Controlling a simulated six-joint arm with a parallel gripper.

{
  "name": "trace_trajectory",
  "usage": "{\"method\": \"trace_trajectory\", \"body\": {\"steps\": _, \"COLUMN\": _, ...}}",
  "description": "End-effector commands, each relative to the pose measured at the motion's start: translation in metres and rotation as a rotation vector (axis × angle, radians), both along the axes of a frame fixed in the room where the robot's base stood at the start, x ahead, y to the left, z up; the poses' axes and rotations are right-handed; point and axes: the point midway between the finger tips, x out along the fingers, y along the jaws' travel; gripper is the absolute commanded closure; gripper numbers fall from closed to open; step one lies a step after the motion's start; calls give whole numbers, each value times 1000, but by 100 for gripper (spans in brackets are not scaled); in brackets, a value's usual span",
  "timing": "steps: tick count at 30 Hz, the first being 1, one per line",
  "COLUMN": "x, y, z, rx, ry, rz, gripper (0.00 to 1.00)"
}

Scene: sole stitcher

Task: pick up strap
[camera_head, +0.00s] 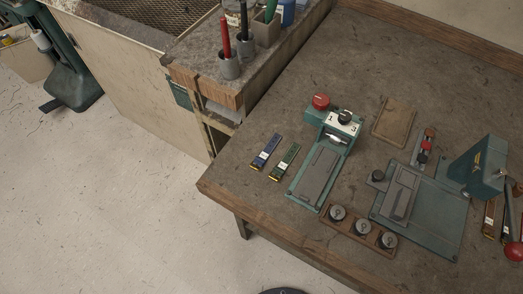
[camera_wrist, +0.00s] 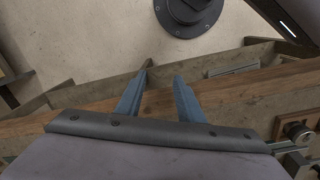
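Two short strap-like pieces lie side by side on the left part of the workbench in the head view: a blue one (camera_head: 265,152) and a green one (camera_head: 284,162), each with yellow at its near end. I cannot tell for sure which of these is the strap. My gripper (camera_wrist: 162,80) shows only in the wrist view. Its two blue-grey fingers are apart with nothing between them, seen against the wooden bench edge. No strap is seen in the wrist view.
A teal fixture with a red knob (camera_head: 321,101) stands right of the two pieces. A wooden holder with round knobs (camera_head: 362,228) lies near the front edge. A teal machine (camera_head: 478,168) stands right. A raised shelf with cups (camera_head: 229,66) borders the bench's left.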

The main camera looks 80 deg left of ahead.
Motion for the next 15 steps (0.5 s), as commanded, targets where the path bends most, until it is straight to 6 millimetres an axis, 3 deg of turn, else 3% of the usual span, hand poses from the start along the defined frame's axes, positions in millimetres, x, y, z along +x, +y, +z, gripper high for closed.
{"method": "trace_trajectory", "body": {"steps": 1, "x": 8, "y": 3, "z": 25, "rx": -16, "ry": 3, "rz": 114, "gripper": 66}}
{"method": "trace_trajectory", "body": {"steps": 3, "x": 20, "y": 5, "z": 45, "rx": -40, "ry": 8, "rz": 288, "gripper": 66}}
{"method": "trace_trajectory", "body": {"steps": 6, "x": 17, "y": 38, "z": 68, "rx": -15, "ry": 64, "rz": 543, "gripper": 66}}
{"method": "trace_trajectory", "body": {"steps": 11, "x": 7, "y": 88, "z": 102, "rx": 34, "ry": 147, "rz": 951, "gripper": 66}}
{"method": "trace_trajectory", "body": {"steps": 15, "x": -16, "y": 137, "z": 125, "rx": 110, "ry": 221, "rz": 1265, "gripper": 66}}
